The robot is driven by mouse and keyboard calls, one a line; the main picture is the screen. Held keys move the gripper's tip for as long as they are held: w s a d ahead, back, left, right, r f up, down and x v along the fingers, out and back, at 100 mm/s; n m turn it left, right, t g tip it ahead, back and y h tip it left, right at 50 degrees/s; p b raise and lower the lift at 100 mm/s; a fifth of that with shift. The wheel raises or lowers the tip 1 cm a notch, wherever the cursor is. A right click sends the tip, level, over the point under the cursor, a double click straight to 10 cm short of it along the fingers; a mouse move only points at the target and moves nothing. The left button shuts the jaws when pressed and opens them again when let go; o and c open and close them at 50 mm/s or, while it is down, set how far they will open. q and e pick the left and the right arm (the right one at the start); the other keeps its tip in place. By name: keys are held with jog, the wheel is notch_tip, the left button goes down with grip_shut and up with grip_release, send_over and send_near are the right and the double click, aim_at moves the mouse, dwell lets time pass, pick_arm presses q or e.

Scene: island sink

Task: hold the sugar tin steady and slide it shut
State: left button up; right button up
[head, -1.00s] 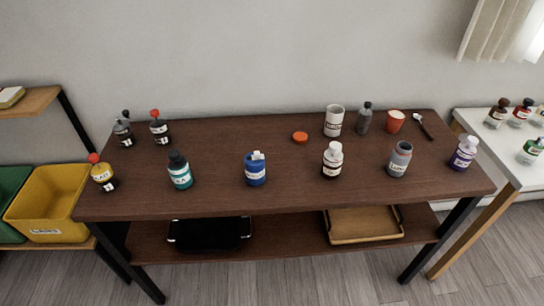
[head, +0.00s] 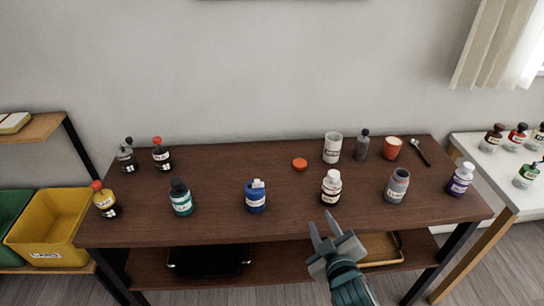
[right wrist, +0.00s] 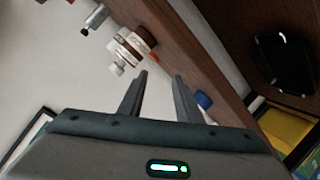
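No label that reads as sugar can be made out, so I cannot tell which container is the sugar tin. A blue jar (head: 256,198) with a white piece on its top stands at the table's front middle; it also shows in the right wrist view (right wrist: 203,100). My right gripper (head: 321,221) is open and empty, in front of the brown bottle near the table's front edge. Its open fingers also show in the right wrist view (right wrist: 160,76). My left gripper is out of view.
A yellow bin (head: 48,225) stands at left.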

jog(key=w+a+r+n+t+y, duration=0.35)
jog(key=w+a+r+n, duration=0.2)
jog(key=r, duration=0.35)
jog(key=w+a+r+n+t+y, duration=0.2)
jog(key=w+a+r+n+y, duration=0.25)
jog(key=a+r+n, duration=0.35)
jog(key=s+a+r+n+g+y, duration=0.2)
jog(key=a+r+n+g+y, duration=0.2)
jog(key=a+n+g+y, duration=0.55)
jog(key=s+a+r+n+g+y, duration=0.3)
jog(key=a+n+g, duration=0.35)
jog(key=n, duration=0.75)
notch_tip(320, 180, down, 8)
jog(key=w+d+n+g+h, duration=0.3)
jog(key=n+g+h, duration=0.3)
jog(key=n+h, duration=0.25)
jog(key=w+d+n+h, duration=0.1)
jog(key=w+d+h, duration=0.2)
jog(key=d, duration=0.4)
jog(key=w+d+t+h, duration=0.1)
jog(key=w+d+h, duration=0.2)
jog(key=d+h, duration=0.2)
jog(key=shift+d+f+n+h, duration=0.3)
jog(key=shift+d+f+n, duration=0.05)
jog(key=shift+d, duration=0.9)
